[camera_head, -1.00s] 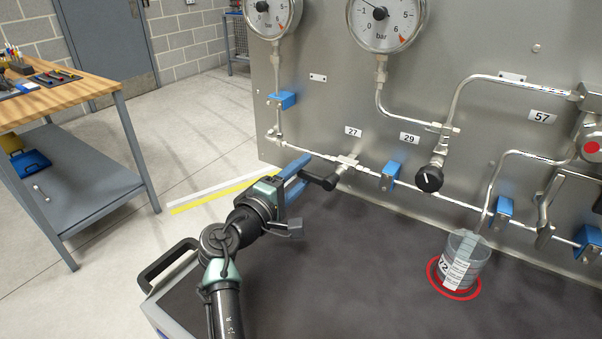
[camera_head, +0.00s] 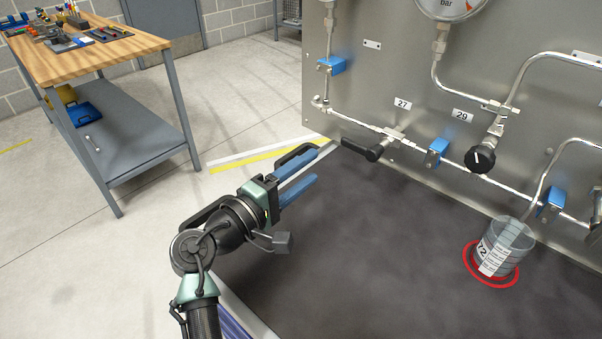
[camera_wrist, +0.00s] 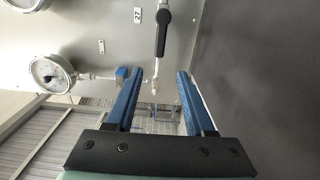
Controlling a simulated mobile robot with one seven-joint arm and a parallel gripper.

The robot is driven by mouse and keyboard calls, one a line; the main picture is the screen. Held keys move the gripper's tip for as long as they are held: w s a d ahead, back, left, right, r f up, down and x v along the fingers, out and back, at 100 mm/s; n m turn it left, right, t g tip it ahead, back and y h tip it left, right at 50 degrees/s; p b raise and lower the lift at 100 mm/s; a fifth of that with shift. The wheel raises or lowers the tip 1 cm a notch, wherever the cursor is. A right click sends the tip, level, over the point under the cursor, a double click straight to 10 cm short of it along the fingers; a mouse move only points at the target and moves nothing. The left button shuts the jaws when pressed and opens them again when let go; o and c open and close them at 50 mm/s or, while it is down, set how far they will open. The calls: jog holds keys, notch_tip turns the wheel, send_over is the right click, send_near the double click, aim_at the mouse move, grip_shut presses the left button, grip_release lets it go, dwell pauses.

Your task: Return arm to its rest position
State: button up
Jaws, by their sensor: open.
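My gripper (camera_head: 313,168) is in the head view left of the panel, above the edge of the dark bench top. Its two blue fingers are apart with nothing between them. In the wrist view the open fingers (camera_wrist: 158,75) point toward the grey panel. The black-handled valve (camera_head: 372,150) at label 27 (camera_head: 403,103) is to the right of the fingertips, apart from them. Its black handle also shows in the wrist view (camera_wrist: 163,32), beyond the fingertips.
The gauge panel (camera_head: 390,70) with pipes stands at the right. A black round knob (camera_head: 481,159) sits below label 29. A clear beaker (camera_head: 506,245) stands in a red ring on the dark bench top (camera_head: 350,250). A wooden workbench (camera_head: 90,56) is at the left, with open floor between.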

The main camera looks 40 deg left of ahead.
jog(key=shift+s, duration=0.5)
